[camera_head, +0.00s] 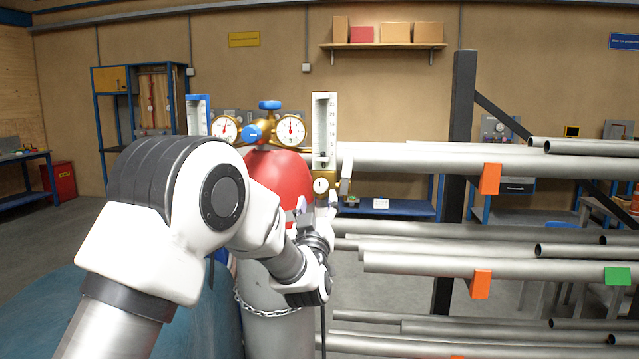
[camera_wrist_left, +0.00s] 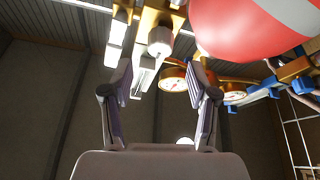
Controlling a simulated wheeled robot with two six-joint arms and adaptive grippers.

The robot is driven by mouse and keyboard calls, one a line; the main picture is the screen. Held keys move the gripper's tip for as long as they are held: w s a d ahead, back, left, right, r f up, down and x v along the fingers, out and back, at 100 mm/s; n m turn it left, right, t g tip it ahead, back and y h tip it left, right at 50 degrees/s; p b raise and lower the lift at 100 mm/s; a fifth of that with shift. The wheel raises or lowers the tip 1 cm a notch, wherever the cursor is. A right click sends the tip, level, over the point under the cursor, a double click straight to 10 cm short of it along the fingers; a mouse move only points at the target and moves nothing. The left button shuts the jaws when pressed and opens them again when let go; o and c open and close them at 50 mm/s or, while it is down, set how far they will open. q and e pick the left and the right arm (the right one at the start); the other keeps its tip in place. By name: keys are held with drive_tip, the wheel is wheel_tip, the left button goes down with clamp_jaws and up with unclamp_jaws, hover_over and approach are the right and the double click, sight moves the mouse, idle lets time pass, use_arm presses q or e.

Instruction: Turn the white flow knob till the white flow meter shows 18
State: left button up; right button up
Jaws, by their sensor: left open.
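The white flow meter (camera_head: 325,128) stands upright right of the gauges in the head view; its reading is too small to tell. The white flow knob (camera_head: 320,186) is below its tube, on a brass fitting. It also shows as a white cylinder in the left wrist view (camera_wrist_left: 160,40). My left gripper (camera_head: 322,212) is just below the knob in the head view, partly hidden by its own wrist. In the left wrist view the fingers (camera_wrist_left: 160,82) are apart and empty, with the knob beyond the gap between their tips. My right gripper is not in view.
A red-topped gas cylinder (camera_head: 278,174) with a chain stands behind my left arm. Two round gauges, a left one (camera_head: 225,128) and a right one (camera_head: 291,130), and a blue flow meter (camera_head: 197,114) are left of the white meter. Metal pipes (camera_head: 420,163) crowd the right side.

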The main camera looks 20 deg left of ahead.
sight(319, 190)
use_arm(q)
drive_tip(key=p+x, duration=0.2)
drive_tip(key=x, duration=0.3)
drive_tip(key=shift+w+a, duration=0.1)
drive_tip(key=shift+w, duration=0.1)
drive_tip(key=shift+w+a+r, duration=0.1)
drive_tip(key=shift+w, duration=0.15)
clamp_jaws()
drive_tip(key=shift+m, duration=0.3)
